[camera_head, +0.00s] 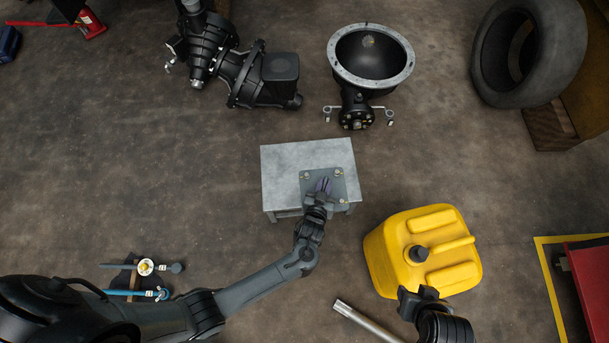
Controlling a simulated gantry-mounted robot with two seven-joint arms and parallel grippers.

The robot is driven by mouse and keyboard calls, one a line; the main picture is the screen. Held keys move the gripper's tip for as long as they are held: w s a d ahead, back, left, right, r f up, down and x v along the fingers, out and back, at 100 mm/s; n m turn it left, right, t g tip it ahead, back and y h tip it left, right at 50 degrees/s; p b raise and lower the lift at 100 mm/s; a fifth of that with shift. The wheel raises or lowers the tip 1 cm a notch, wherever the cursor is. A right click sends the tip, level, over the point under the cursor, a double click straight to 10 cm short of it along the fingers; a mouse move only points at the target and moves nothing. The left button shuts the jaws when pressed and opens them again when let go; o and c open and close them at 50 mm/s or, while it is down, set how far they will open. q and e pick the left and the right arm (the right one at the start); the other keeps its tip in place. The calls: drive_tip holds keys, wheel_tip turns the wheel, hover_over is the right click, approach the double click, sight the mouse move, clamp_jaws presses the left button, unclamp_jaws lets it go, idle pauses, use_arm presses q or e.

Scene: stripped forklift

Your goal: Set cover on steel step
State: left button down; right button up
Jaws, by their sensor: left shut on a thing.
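The steel step (285,165) is a low grey metal stand in the middle of the floor.
A yellow canister (440,250) stands right of the step, with a metal tube (362,320) below it. A black bowl-shaped housing (372,55) and a black gear assembly (240,70) lie behind. A tire (530,50) is at the upper right. Floor left of the step is clear.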

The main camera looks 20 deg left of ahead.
sight(302, 172)
use_arm(q)
drive_tip(key=w+a+f+b, duration=0.1)
drive_tip(key=a+f, duration=0.1)
drive_tip(key=a, duration=0.1)
drive_tip(key=w+a+f+b, duration=0.1)
drive_tip(key=a+f+b, duration=0.1)
drive_tip(key=a, duration=0.1)
drive_tip(key=w+a+f+b, duration=0.2)
drive_tip(key=a, duration=0.1)
drive_tip(key=shift+a, duration=0.1)
drive_tip(key=shift+w+a+f+b, duration=0.15)
drive_tip(key=shift+w+a+b, duration=0.15)
drive_tip(key=shift+a+b, duration=0.05)
drive_tip(key=shift+f, duration=0.3)
wheel_tip(302, 172, down, 4)
drive_tip(key=b, duration=0.3)
drive_tip(key=shift+r, duration=0.25)
drive_tip(key=shift+f+b, duration=0.15)
drive_tip(key=shift+b, duration=0.25)
drive_tip(key=c, duration=1.1)
unclamp_jaws()
drive_tip(key=shift+s, duration=0.1)
drive_tip(key=shift+o, duration=0.2)
